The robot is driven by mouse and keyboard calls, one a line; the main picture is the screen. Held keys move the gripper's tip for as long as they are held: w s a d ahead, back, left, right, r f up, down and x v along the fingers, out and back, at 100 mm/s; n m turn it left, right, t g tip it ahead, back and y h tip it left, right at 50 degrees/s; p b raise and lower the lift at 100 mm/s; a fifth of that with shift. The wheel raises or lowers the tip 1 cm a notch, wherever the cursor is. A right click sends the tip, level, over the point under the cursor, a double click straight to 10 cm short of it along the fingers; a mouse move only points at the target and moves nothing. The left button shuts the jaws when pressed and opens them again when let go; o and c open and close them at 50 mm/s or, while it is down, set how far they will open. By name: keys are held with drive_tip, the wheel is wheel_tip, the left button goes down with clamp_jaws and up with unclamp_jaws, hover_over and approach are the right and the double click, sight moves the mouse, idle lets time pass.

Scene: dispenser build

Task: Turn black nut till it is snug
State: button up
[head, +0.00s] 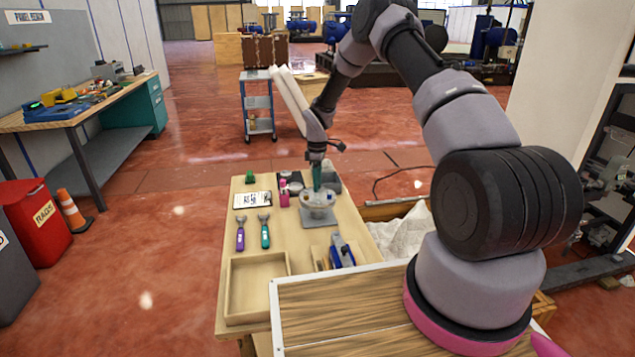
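My gripper (317,184) points straight down over the dispenser assembly (318,211) on the wooden table. A narrow teal-green upright piece (317,176) shows just below my wrist; I cannot tell if it is part of the gripper or something held. Its lower end meets the top of the clear, rounded dispenser body, which stands on a grey square base (319,221). The black nut cannot be made out at this size. The fingers are too small and covered to show whether they are open or shut.
A pink bottle (284,193) stands left of the dispenser. A white card (253,199), a purple-handled tool (240,236) and a teal-handled tool (265,233) lie further left. A blue tool (343,251) sits in front. An empty wooden tray (256,308) is at the near left.

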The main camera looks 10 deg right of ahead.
clamp_jaws()
drive_tip(key=shift+m, duration=0.4)
drive_tip(key=m, duration=0.2)
drive_tip(key=shift+m, duration=0.4)
drive_tip(key=m, duration=0.3)
drive_tip(key=shift+m, duration=0.3)
drive_tip(key=m, duration=0.6)
drive_tip(key=shift+m, duration=0.4)
drive_tip(key=shift+o, duration=0.9)
unclamp_jaws()
